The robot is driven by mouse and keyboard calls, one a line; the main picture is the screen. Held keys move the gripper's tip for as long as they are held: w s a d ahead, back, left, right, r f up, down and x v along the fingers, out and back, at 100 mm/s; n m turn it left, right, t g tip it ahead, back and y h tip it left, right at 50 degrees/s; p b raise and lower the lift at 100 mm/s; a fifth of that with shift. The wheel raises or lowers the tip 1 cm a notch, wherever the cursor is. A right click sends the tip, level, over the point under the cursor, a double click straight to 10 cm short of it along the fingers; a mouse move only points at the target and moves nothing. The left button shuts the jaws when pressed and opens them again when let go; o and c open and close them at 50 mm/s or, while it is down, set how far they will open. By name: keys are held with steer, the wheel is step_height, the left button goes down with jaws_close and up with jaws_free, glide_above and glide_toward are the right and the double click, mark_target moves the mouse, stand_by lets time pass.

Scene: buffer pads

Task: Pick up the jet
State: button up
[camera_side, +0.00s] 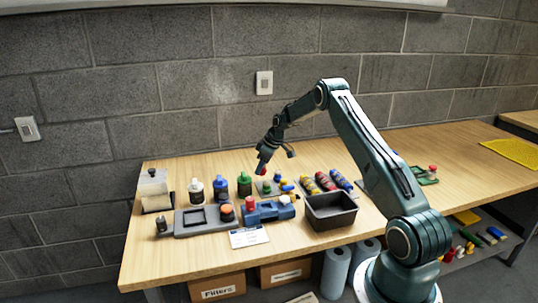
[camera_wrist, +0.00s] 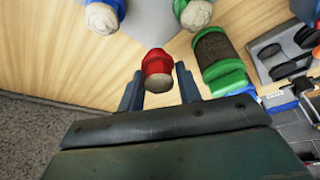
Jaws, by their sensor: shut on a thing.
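My gripper (camera_side: 265,160) is above the back of the table, over the group of bottles and small parts. In the wrist view its two dark blue fingers (camera_wrist: 160,72) stand on either side of a small red piece (camera_wrist: 158,62) with a dull tan round end, and they are shut on it. The red piece also shows at the fingertips in the side view (camera_side: 261,170). I cannot tell from its shape whether it is the jet. Whether it touches anything below is unclear.
A green bottle (camera_side: 244,184) stands close to the gripper, and a blue bottle (camera_side: 220,188) and a white bottle (camera_side: 196,192) stand left of it. A black bin (camera_side: 331,222) is at the front. Several coloured rolls (camera_side: 326,181) lie behind it. The right side of the table is mostly clear.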

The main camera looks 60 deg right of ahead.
step_height(320, 180, up, 16)
steer(key=shift+f, duration=0.25)
steer(key=shift+a+f, duration=0.1)
stand_by(0.6)
glide_above(261, 207)
steer(key=s+d, duration=0.1)
step_height(261, 207, down, 9)
steer(key=shift+s+d+n, duration=0.1)
steer(key=shift+d+n, duration=0.05)
steer(key=shift+n, duration=0.15)
steer(key=shift+f, duration=0.15)
steer(key=shift+f, duration=2.65)
steer(key=shift+f, duration=1)
